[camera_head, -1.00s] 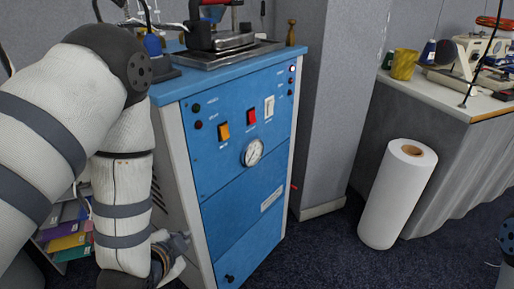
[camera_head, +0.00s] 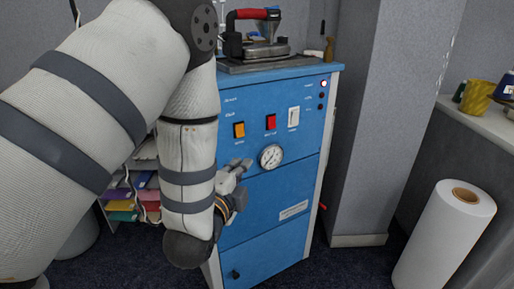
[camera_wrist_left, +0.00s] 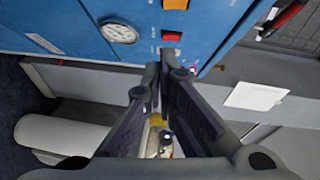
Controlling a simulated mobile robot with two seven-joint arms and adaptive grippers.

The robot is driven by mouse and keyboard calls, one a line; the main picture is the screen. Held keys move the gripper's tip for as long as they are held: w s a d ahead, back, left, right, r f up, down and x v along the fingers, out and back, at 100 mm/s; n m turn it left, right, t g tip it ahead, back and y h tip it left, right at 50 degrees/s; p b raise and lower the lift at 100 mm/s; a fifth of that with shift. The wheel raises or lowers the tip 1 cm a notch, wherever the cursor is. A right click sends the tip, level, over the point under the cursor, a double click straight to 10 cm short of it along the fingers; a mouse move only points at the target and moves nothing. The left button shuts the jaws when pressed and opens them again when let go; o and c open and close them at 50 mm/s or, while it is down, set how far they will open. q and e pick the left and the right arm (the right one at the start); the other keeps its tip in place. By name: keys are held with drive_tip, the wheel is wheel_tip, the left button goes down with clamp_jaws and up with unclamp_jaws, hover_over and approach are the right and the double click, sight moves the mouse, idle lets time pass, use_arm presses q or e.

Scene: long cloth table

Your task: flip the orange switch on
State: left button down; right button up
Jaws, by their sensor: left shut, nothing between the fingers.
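The orange switch (camera_head: 239,129) is the leftmost in a row on the front of a blue cabinet (camera_head: 262,208). It also shows at the top edge of the left wrist view (camera_wrist_left: 176,4). Its on or off position is too small to tell. My left gripper (camera_head: 244,164) is in front of the panel, below the orange switch and left of the gauge. In the left wrist view its fingers (camera_wrist_left: 161,68) are shut and empty, apart from the switch. My right gripper is not in view.
A red switch (camera_head: 271,122), a white switch (camera_head: 293,116) and a round gauge (camera_head: 270,157) are close by on the panel. An iron (camera_head: 258,42) stands on the cabinet. A grey pillar (camera_head: 372,130) and a white roll (camera_head: 446,240) are to the right.

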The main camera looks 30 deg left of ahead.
use_arm(q)
drive_tip(key=shift+r, duration=0.15)
drive_tip(key=shift+w+a, duration=0.1)
approach(240, 131)
drive_tip(key=w+d+f, duration=0.2)
drive_tip(key=w+d, duration=0.2)
drive_tip(key=w, duration=0.1)
drive_tip(key=w+a, duration=0.1)
drive_tip(key=w+a+b, duration=0.1)
drive_tip(key=a, duration=0.1)
drive_tip(key=shift+w+a+f, duration=0.1)
drive_tip(key=shift+a+f, duration=0.05)
drive_tip(key=shift+a, duration=0.1)
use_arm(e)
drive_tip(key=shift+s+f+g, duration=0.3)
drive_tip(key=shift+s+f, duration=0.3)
